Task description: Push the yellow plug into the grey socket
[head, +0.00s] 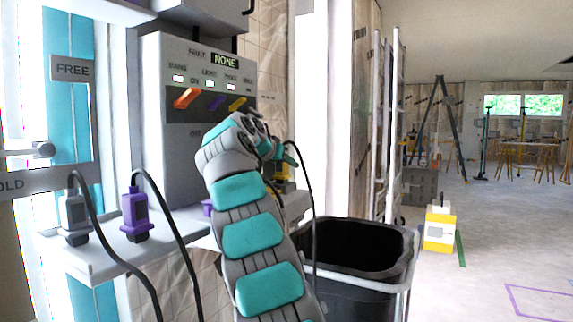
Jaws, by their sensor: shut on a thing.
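My gripper (283,153) is partly hidden behind my own wrist, at the right end of the panel's shelf. It is shut on the yellow plug (281,171), of which only a small yellow part shows below the fingers. A black cable (309,190) arcs from there and hangs down to the right. I cannot make out the grey socket; my arm covers part of the shelf. Whether the plug touches anything below it cannot be told.
A grey plug (75,217) and a purple plug (136,213) with cables stand on the shelf (105,262) at left. A purple socket (207,207) is beside my arm. The grey panel (170,70) reads NONE. A black bin (365,250) stands below right.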

